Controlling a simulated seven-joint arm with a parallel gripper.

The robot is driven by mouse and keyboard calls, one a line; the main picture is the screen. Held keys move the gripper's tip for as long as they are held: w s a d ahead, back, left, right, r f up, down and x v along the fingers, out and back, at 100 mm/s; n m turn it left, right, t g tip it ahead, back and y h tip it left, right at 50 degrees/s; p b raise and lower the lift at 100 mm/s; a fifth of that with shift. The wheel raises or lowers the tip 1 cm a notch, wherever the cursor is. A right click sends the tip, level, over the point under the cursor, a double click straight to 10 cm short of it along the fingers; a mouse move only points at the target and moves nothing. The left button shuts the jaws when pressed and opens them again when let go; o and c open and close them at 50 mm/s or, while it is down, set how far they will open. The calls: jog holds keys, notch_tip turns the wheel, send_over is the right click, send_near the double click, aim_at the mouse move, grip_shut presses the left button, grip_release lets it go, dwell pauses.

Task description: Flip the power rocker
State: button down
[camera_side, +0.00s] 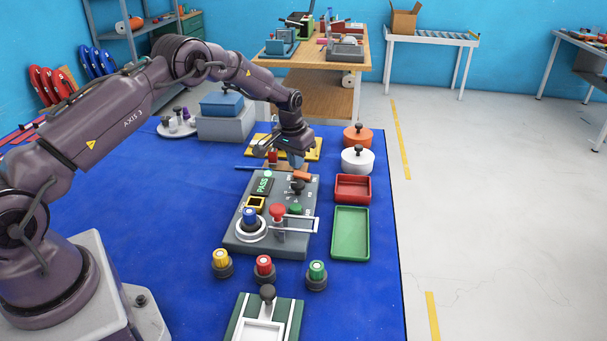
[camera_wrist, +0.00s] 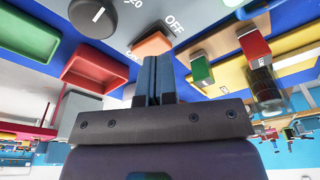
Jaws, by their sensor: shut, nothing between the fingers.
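The orange power rocker (camera_side: 301,176) sits at the far edge of the grey control panel (camera_side: 288,250). In the wrist view the rocker (camera_wrist: 152,43) lies between an "OFF" label and another label that is partly covered. My gripper (camera_side: 297,164) is shut and empty, pointing down at the far end of the panel. In the wrist view its fingertips (camera_wrist: 157,58) are right at the rocker's near edge. I cannot tell whether they touch it.
The panel also carries a black knob (camera_wrist: 94,15), a red button (camera_side: 277,211), a blue knob (camera_side: 249,217) and a lit PASS display (camera_side: 264,183). Red (camera_side: 353,187) and green (camera_side: 350,234) trays lie right of it. Several coloured knobs stand in front.

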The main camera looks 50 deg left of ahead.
aim_at(297, 174)
jog(key=shift+f, duration=1.15)
dwell(0.4)
jog(key=shift+r, duration=3.5)
jog(key=s+f, duration=0.1)
jog(key=s+d+g, duration=0.1)
jog(key=s, duration=0.1)
jog(key=shift+f, duration=0.4)
jog(key=s+d+r, duration=0.5)
jog(key=s+r, duration=0.3)
jog(key=r, duration=0.1)
jog(key=s+d+r, duration=0.5)
jog(key=s+r, duration=0.2)
jog(key=r, duration=0.1)
jog(key=s+d+r+m+t, duration=0.1)
jog(key=s+d+r+t, duration=0.1)
jog(key=s, duration=0.6)
jog(key=s+d+r+m+t, duration=0.2)
jog(key=s+d+r, duration=0.2)
jog(key=s+r, duration=0.2)
jog(key=s, duration=0.2)
jog(key=shift+s+d+r+t, duration=0.2)
jog(key=shift+s+d+t, duration=0.1)
jog(key=shift+d+t, duration=0.1)
